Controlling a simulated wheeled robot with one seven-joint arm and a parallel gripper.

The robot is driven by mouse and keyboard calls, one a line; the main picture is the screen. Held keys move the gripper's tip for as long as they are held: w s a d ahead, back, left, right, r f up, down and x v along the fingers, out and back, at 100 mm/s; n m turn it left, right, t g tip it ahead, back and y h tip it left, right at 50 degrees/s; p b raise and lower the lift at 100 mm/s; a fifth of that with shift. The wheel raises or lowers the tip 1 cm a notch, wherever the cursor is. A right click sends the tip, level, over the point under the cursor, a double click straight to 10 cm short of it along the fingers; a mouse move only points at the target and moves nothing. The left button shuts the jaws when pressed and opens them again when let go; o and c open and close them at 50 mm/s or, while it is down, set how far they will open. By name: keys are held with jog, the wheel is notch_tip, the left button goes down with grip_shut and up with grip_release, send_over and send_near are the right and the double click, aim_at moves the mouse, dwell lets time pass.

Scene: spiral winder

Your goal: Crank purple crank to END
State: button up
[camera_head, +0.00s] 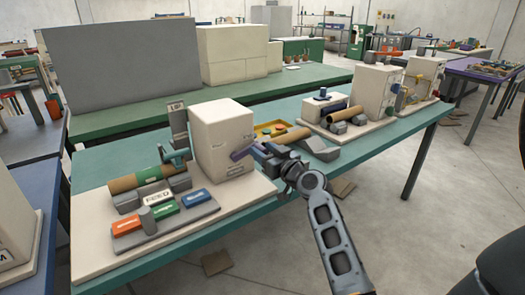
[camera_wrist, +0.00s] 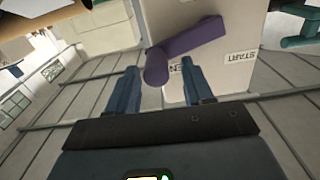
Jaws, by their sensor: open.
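The purple crank (camera_head: 242,152) is on the right face of a cream box (camera_head: 217,135) on the teal bench. In the wrist view the crank (camera_wrist: 190,40) slants from upper right to lower left, its handle end toward me. My gripper (camera_wrist: 160,66) is open. Its fingers lie left and right of the handle end in the picture; I see no contact. In the head view my gripper (camera_head: 262,155) is right beside the crank.
The floor right of the bench is mostly clear.

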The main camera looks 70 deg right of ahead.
jog(key=b+v, duration=0.1)
jog(key=v, duration=0.4)
jog(key=shift+s+a+f, duration=0.1)
jog(key=shift+s+a, duration=0.05)
jog(key=shift+s, duration=0.05)
jog(key=shift+s+a, duration=0.35)
jog(key=shift+s, duration=0.25)
jog(key=s+a+f+n+g+y, duration=0.1)
jog(key=s+a+f+y, duration=0.3)
jog(key=a, duration=0.7)
jog(key=s+a+f+h, duration=0.15)
jog(key=a+f, duration=0.35)
jog(key=a, duration=0.7)
jog(key=s+a+r+n+y, duration=0.2)
jog(key=s+a+r+y, duration=0.1)
jog(key=s+a, duration=0.4)
jog(key=s+a+r+n+y, duration=0.3)
jog(key=s+a+r, duration=0.1)
jog(key=s+a, duration=0.4)
jog(key=shift+s+a+n+y, duration=0.25)
jog(key=shift+s+n+y, duration=0.05)
jog(key=shift+s+y, duration=0.1)
jog(key=shift+t, duration=0.3)
